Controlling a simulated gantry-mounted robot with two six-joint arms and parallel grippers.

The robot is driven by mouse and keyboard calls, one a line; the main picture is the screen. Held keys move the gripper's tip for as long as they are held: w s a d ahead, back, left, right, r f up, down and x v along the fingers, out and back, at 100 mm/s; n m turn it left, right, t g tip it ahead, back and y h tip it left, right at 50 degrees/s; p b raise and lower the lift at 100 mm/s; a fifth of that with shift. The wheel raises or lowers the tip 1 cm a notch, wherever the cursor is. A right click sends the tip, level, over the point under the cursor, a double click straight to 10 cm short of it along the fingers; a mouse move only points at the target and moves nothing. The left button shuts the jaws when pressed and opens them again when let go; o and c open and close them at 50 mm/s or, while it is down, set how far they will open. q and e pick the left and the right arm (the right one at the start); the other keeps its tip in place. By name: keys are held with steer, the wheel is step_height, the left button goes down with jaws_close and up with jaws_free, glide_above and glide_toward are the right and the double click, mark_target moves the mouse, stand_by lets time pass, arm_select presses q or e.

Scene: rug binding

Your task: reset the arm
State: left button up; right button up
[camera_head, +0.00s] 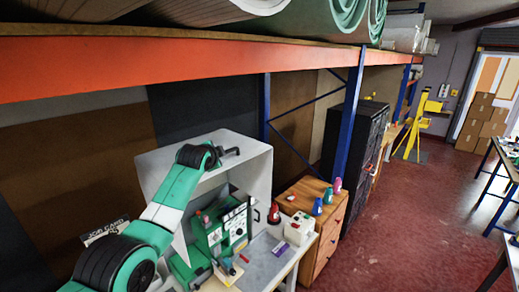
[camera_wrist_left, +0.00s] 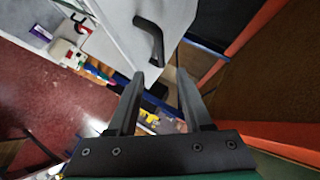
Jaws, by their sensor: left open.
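My left arm (camera_head: 170,212), green and black, reaches from the lower left to the top of a pale grey open-fronted cabinet (camera_head: 256,168). In the left wrist view my left gripper (camera_wrist_left: 160,73) is open, its two dark fingers apart with nothing between them. A black bent handle (camera_wrist_left: 150,36) on a pale panel (camera_wrist_left: 120,18) lies just beyond the fingertips. I see no clear contact between the handle and the fingers. In the head view the wrist end is small and the finger gap is hard to make out. My right gripper is in neither view.
An orange shelf beam (camera_head: 200,67) with rolled rugs (camera_head: 340,18) crosses above the arm. A green machine (camera_head: 226,226) stands in the cabinet. Right of it are a wooden drawer unit (camera_head: 318,228) with colored cones and a blue post (camera_head: 350,125). Red floor (camera_head: 420,215) lies open beyond.

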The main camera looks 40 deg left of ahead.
arm_select(q)
steer(key=w+d+f+m+t+h, duration=0.1)
steer(key=w+d+f, duration=0.15)
steer(key=d, duration=0.35)
steer(key=w+d+f+m+t+h, duration=0.1)
steer(key=w+d, duration=0.2)
steer(key=d, duration=0.3)
steer(key=d+r+t+h, duration=0.1)
steer(key=d+r+t, duration=0.1)
steer(key=d+r, duration=0.35)
steer(key=d+r+t+h, duration=0.1)
steer(key=d+r+t, duration=0.1)
steer(key=d, duration=0.6)
steer(key=s+d+r+n+t+h, duration=0.25)
steer(key=s+d+r+t, duration=0.35)
steer(key=s+d+r, duration=0.55)
steer(key=s+r+n+t+h, duration=0.2)
steer(key=s+r, duration=0.3)
steer(key=s, duration=0.4)
steer(key=s+d+r+n+t+h, duration=0.1)
steer(key=s+r, duration=0.3)
steer(key=s, duration=0.5)
steer(key=shift+d+r+n+t+h, duration=0.15)
steer(key=shift+r+n+t+h, duration=0.35)
steer(key=shift+t, duration=0.4)
